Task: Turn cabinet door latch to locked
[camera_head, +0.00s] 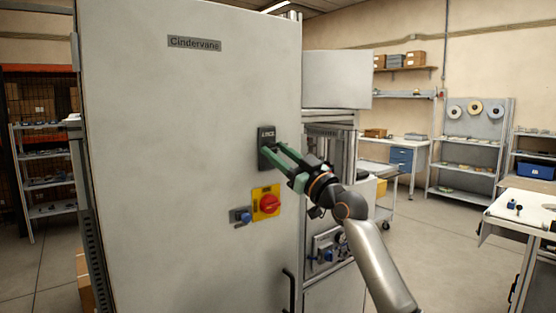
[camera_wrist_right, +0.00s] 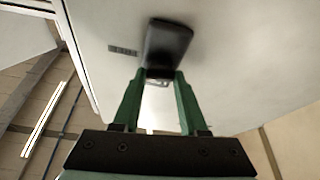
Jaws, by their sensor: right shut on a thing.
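The tall pale cabinet door (camera_head: 170,130) fills the left and middle of the head view. A black latch (camera_head: 266,134) with a small white label is mounted near its right edge. My right gripper (camera_head: 272,151) reaches it from the lower right, with its green fingers shut on the latch. In the right wrist view, the dark latch (camera_wrist_right: 168,42) sits at the two fingertips (camera_wrist_right: 160,75). The fingers stand apart on either side of its near end. The fingers hide part of the latch, so I cannot tell its exact angle. My left gripper is not in view.
Below the latch are a red knob on a yellow plate (camera_head: 258,190) and a small blue knob (camera_head: 243,219). A black handle (camera_head: 288,290) stands at the door's lower right. Shelves and a workbench (camera_head: 525,205) stand at the right, with open floor between.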

